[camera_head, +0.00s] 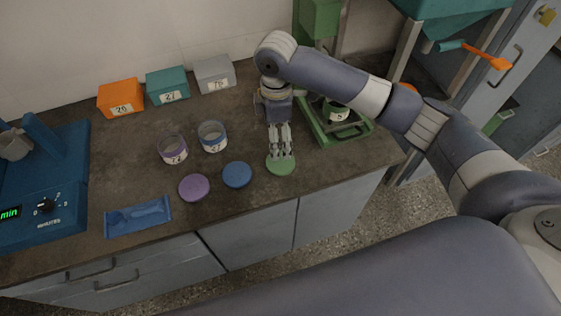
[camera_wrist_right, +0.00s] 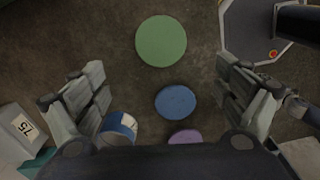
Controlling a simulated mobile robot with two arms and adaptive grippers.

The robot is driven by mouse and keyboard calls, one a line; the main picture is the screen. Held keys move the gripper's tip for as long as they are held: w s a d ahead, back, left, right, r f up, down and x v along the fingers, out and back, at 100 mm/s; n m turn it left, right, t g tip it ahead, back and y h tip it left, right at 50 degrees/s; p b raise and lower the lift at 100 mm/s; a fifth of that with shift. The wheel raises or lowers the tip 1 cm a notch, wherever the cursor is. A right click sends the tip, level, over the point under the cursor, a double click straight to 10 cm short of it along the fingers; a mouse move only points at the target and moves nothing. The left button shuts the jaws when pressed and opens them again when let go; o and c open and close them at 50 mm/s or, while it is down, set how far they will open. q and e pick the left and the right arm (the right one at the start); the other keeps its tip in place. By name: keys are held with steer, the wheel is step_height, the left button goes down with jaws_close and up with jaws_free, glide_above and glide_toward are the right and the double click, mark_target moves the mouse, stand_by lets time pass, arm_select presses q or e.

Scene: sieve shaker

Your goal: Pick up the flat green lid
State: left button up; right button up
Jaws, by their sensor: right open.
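The flat green lid (camera_head: 281,167) lies on the dark worktop (camera_head: 120,165) near its front edge, right of the blue lid (camera_head: 237,175) and the purple lid (camera_head: 194,187). My right gripper (camera_head: 281,156) reaches down over the green lid in the head view. In the right wrist view, my right gripper (camera_wrist_right: 168,95) is open and empty, with its fingers wide apart. There the green lid (camera_wrist_right: 161,41) lies whole and uncovered, toward the top and between the lines of the fingers. The blue lid (camera_wrist_right: 176,102) lies between the fingertips in that view. My left gripper is not in view.
Purple-banded (camera_head: 172,149) and blue-banded (camera_head: 212,136) containers stand behind the lids. Orange (camera_head: 121,98), teal (camera_head: 168,85) and grey (camera_head: 214,74) numbered boxes line the wall. A green device (camera_head: 356,130) stands right of my gripper.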

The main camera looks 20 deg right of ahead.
glide_above(278, 162)
steer(key=f, duration=0.5)
steer(key=shift+w+p, duration=0.2)
steer(key=shift+p, duration=0.15)
steer(key=f, duration=0.2)
steer(key=f+p, duration=0.1)
steer(key=f, duration=0.2)
steer(key=shift+s, duration=0.2)
steer(key=shift+f, duration=0.25)
steer(key=c, duration=0.9)
